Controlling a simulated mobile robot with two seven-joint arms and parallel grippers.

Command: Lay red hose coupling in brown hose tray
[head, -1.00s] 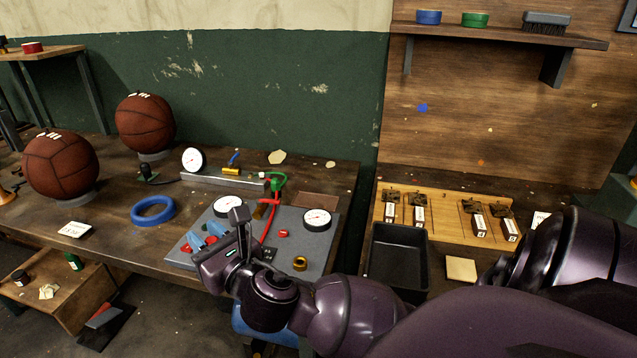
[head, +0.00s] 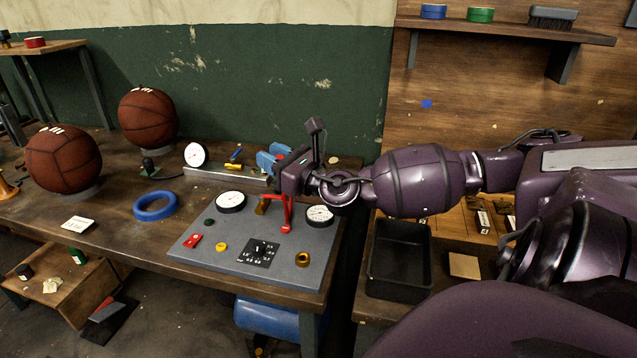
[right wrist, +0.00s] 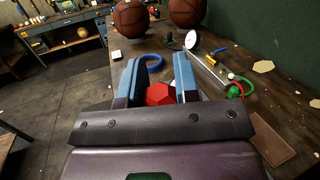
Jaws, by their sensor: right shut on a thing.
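My right gripper (head: 269,160) is raised above the back right of the grey gauge panel, with its blue fingers pointing left. In the right wrist view its two fingers (right wrist: 159,74) are shut on a red, many-sided piece, which I take to be the red hose coupling (right wrist: 159,95). In the head view the gripper hides this piece. The brown hose tray (right wrist: 276,138) lies flat on the bench at the lower right of the right wrist view. In the head view my right arm covers it. My left gripper is not in view.
The grey gauge panel (head: 215,263) has dials, buttons and a standing red pipe (head: 285,213). A green fitting (right wrist: 236,91) is beside the metal rail (right wrist: 208,69). A blue ring (head: 155,206) and two leather balls (head: 63,160) are further left. A black bin (head: 399,258) stands right.

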